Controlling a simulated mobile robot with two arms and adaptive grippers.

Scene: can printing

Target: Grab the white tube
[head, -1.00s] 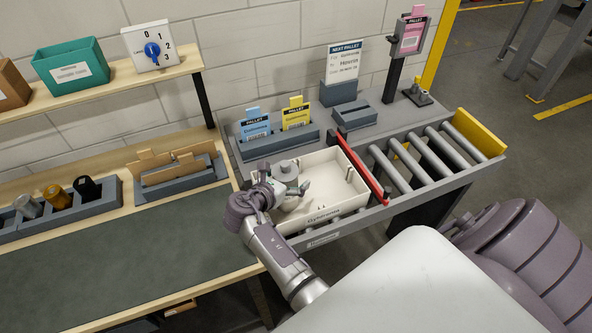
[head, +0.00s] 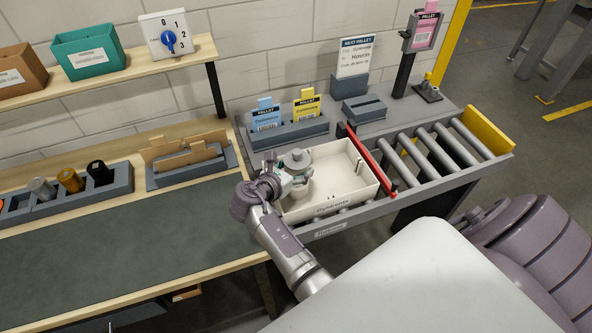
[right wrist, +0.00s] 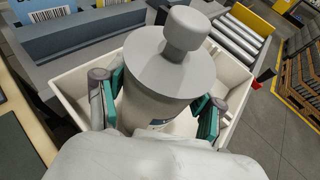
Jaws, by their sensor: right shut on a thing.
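A pale silver-grey tube (head: 42,189) stands in the dark grey rack at the left, beside a gold tube (head: 70,181) and a black tube (head: 100,173). It is the palest tube there. My right gripper (head: 293,186) is far to its right, at the cream tray (head: 335,189). It is shut on a grey-white can (head: 296,160) with a round knob on top, which stands upright within the tray's outline. The right wrist view shows the can (right wrist: 165,85) between the two green-padded fingers. Whether its base touches the tray floor is hidden. My left gripper is out of view.
The tray sits by a red bar (head: 371,158) at the roller conveyor (head: 440,150). Blue and yellow pallet cards (head: 307,106) stand behind it. The green bench mat (head: 130,235) is clear. A shelf with bins (head: 90,53) is above.

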